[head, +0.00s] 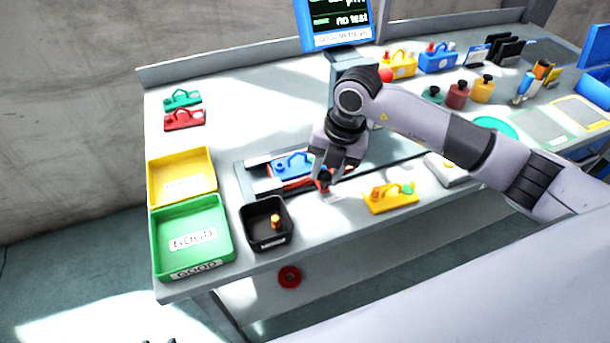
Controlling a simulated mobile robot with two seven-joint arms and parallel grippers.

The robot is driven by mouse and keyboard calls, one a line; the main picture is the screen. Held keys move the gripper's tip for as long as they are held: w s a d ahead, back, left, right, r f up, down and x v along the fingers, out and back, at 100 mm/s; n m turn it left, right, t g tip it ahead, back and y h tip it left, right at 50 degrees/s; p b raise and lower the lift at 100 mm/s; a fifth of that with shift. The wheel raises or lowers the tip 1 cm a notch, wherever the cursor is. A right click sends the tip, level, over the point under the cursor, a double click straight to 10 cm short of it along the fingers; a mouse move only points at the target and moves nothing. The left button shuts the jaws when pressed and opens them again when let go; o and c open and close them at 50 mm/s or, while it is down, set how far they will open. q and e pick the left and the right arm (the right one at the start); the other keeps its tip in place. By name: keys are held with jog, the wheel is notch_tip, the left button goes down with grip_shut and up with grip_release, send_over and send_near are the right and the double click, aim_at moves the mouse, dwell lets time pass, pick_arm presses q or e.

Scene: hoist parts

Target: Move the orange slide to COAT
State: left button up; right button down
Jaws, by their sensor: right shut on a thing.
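My right gripper (325,178) reaches down from the right at the front of the dark slide fixture (246,181). It is shut on a small dark knob with orange-red at its base, which looks like part of the orange slide (301,183). The fingers hide much of it. The slide shows as orange-red edges under a blue part (292,165) with a curved handle. A small white label (334,197) lies just below the gripper. I cannot read COAT anywhere. My left gripper is not recognisable in view.
A black bin (254,241) with an orange piece, a green GOOD tray (164,250) and a yellow tray (152,185) stand left. A yellow part (391,204) lies to the right of the gripper. Red and green parts lie at the back left. A screen (339,40) stands behind.

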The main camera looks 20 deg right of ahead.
jog(key=d, duration=0.3)
jog(key=shift+d, duration=0.15)
jog(key=c, duration=0.8)
grip_release()
jog(key=shift+s+d+r+b, duration=0.1)
jog(key=shift+d+r, duration=0.05)
jog(key=shift+r, duration=1.05)
jog(key=shift+s+d+r+b, duration=0.15)
jog(key=shift+d+r, duration=0.05)
jog(key=shift+r, duration=0.95)
jog(key=shift+s+d+r+b, duration=0.1)
jog(key=shift+d+r, duration=0.05)
jog(key=shift+r, duration=1.05)
